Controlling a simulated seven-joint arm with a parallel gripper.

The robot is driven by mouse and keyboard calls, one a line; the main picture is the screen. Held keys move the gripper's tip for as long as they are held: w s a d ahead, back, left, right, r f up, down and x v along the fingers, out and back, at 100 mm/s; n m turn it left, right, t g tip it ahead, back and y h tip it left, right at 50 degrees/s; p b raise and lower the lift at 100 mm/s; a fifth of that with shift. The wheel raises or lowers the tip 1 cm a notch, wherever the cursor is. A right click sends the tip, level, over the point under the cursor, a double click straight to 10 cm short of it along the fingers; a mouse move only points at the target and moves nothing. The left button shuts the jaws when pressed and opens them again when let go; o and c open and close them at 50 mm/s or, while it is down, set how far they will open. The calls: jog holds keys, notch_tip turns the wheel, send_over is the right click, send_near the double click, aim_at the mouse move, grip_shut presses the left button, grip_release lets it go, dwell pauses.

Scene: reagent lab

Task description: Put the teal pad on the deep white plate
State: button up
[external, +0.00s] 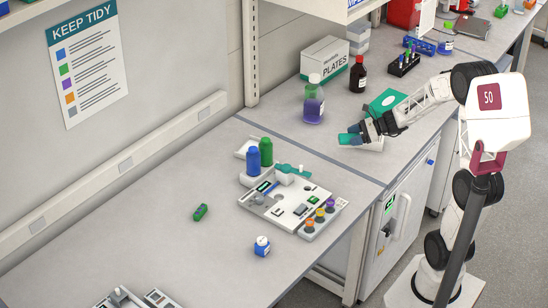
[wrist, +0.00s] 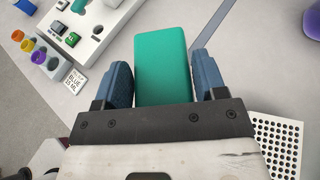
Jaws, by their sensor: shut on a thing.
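The teal pad (wrist: 161,65) is a flat rectangular block between the two blue fingers of my gripper (wrist: 164,85). In the external view the teal pad (external: 346,139) sticks out to the left of my gripper (external: 357,134), over the bench near the seam. My gripper is shut on it. A white plate with rows of round holes (wrist: 280,143), seemingly the deep white plate, lies at the lower right of the wrist view, partly cut off. In the external view a white edge (external: 376,146) shows under my gripper, mostly hidden by it.
A white instrument tray (external: 283,210) with coloured knobs stands left of the seam, with blue (external: 253,160) and green bottles behind it. A purple-green bottle (external: 313,105), a brown bottle (external: 358,75) and a teal box (external: 386,101) stand near my gripper. The front left bench has free room.

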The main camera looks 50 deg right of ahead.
jog(key=s+d+f+m+t+h, duration=0.1)
jog(key=s+d+m+t+h, duration=0.1)
jog(key=s+d, duration=0.7)
jog(key=shift+s+d+f+m+h, duration=0.2)
jog(key=shift+s+m+h, duration=0.65)
jog(key=shift+s, duration=1.4)
jog(key=shift+w+d, duration=0.1)
jog(key=shift+w, duration=0.05)
jog(key=w+d, duration=0.2)
jog(key=w, duration=0.2)
jog(key=w+d+f, duration=0.1)
jog(key=w+d, duration=0.2)
jog(key=w, duration=0.2)
jog(key=w+d, duration=0.3)
jog(key=w, duration=0.1)
jog(key=shift+w+d+f, duration=0.15)
jog(key=shift+f, duration=0.1)
jog(key=shift+f, duration=0.15)
jog(key=shift+f, duration=1.65)
jog(key=shift+f, duration=0.1)
jog(key=o, duration=0.9)
